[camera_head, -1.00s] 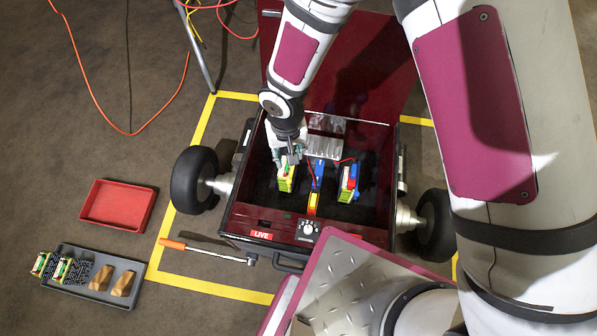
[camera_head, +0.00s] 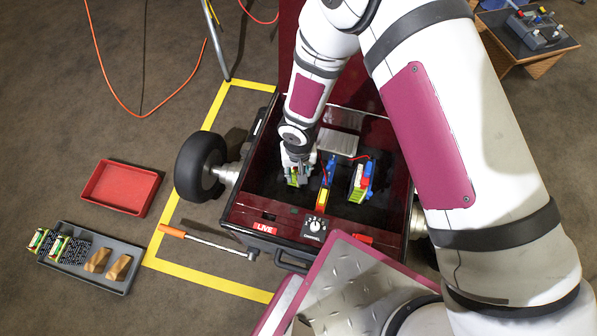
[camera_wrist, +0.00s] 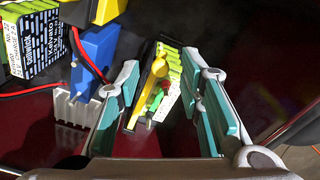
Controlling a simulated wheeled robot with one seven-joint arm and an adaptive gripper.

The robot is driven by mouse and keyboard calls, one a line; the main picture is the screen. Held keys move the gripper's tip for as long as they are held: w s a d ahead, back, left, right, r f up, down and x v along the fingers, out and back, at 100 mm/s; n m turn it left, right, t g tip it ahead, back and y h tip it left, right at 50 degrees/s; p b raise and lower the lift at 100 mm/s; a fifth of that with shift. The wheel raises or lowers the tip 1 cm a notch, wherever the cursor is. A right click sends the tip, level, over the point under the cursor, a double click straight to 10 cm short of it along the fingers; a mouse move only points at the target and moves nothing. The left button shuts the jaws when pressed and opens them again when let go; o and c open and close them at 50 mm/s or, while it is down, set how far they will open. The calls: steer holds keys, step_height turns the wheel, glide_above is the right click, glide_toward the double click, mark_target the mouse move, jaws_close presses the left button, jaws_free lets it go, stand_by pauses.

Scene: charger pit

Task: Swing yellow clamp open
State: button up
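The yellow clamp (camera_wrist: 157,75) is a slim yellow bar lying along a lime-and-white striped block (camera_wrist: 173,64) in the wrist view. Small green and red parts sit beside it near its lower end. My gripper (camera_wrist: 170,78) is open, with one teal-padded finger on each side of the clamp and block. I see a gap on each side; contact is not clear. In the head view my gripper (camera_head: 298,174) is over the left block inside the dark red cart (camera_head: 262,214) and hides most of the clamp.
A black labelled battery (camera_wrist: 38,38) is further left. The second block (camera_head: 360,181) is at the cart's right. A red tray (camera_head: 121,187) and grey tray (camera_head: 89,256) lie on the floor.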

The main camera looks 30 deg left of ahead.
steer(key=shift+f, duration=0.35)
jaws_close()
steer(key=shift+r, duration=0.1)
